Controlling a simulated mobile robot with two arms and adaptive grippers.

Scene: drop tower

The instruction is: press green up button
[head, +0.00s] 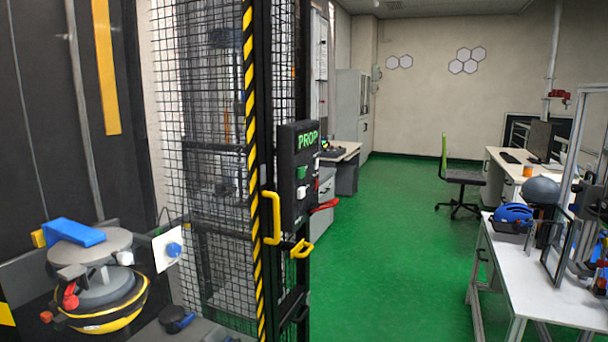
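A dark control box (299,170) is mounted on the black frame of the mesh cage, near the middle of the head view. A small green button (301,172) sits below the letters. A white button (302,191) is just under the green one. The box is seen at an angle, and any marking on the buttons is too small to read. Neither of my grippers can be made out in this view, and nothing is seen touching the box.
A black mesh cage (215,110) has a yellow handle (271,218). A red handle-like part (325,205) sticks out beside the box. Round grey-and-yellow equipment (100,300) stands at lower left. A white table (560,300) is at right. Green floor (400,240) between is clear.

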